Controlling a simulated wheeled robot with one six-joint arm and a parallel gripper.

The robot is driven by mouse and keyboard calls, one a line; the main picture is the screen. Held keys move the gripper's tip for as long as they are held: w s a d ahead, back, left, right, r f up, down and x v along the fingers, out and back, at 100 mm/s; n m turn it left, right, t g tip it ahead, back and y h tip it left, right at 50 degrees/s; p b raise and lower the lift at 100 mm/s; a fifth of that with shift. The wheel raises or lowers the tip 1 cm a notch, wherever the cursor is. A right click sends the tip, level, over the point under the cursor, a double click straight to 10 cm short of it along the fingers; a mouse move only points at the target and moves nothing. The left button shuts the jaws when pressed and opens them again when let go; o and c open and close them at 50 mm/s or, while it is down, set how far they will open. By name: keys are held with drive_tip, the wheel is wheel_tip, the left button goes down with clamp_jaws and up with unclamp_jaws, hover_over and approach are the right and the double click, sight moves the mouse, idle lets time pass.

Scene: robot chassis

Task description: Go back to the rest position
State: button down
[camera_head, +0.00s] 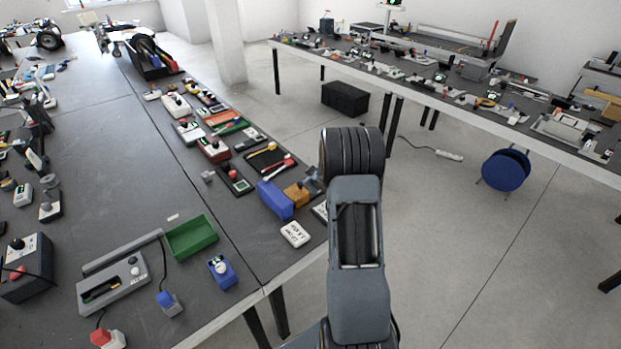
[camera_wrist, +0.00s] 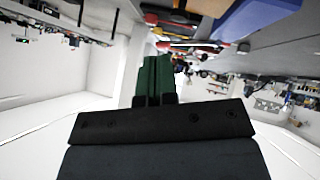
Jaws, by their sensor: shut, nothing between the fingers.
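My gripper (camera_wrist: 154,78) shows in the wrist view with its two green fingers pressed together and nothing between them. It is clear of the objects, with the table's items appearing above and beyond it in that tilted view. In the head view my arm rises at the centre right, by the edge of the near table (camera_head: 135,190), and its upper joint hides most of the gripper. A blue box (camera_head: 275,199) stands on that table just left of my arm. It also seems to show at the top of the wrist view (camera_wrist: 252,18).
A green tray (camera_head: 191,237), a grey device (camera_head: 113,284) and a white labelled block (camera_head: 295,234) lie on the near table among several small boxes. A long second table (camera_head: 420,88) stands at the back right. A blue round stool (camera_head: 505,170) and a black box (camera_head: 345,99) stand on the floor.

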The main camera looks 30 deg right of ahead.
drive_tip(key=shift+s+d+r+p, duration=0.1)
drive_tip(key=shift+s+r+p, duration=0.25)
drive_tip(key=shift+s+r, duration=0.4)
drive_tip(key=s+a+m+g+h, duration=0.15)
drive_tip(key=s+m+g, duration=0.35)
drive_tip(key=s, duration=0.6)
drive_tip(key=s+a+r+y, duration=0.2)
drive_tip(key=s+a+r, duration=0.5)
drive_tip(key=a, duration=0.5)
drive_tip(key=s+a+r+n+y, duration=0.1)
drive_tip(key=s+a+r+y, duration=0.1)
drive_tip(key=s+a+r, duration=0.6)
drive_tip(key=a+r, duration=0.4)
drive_tip(key=shift+s+r+n, duration=0.3)
drive_tip(key=shift+a, duration=0.1)
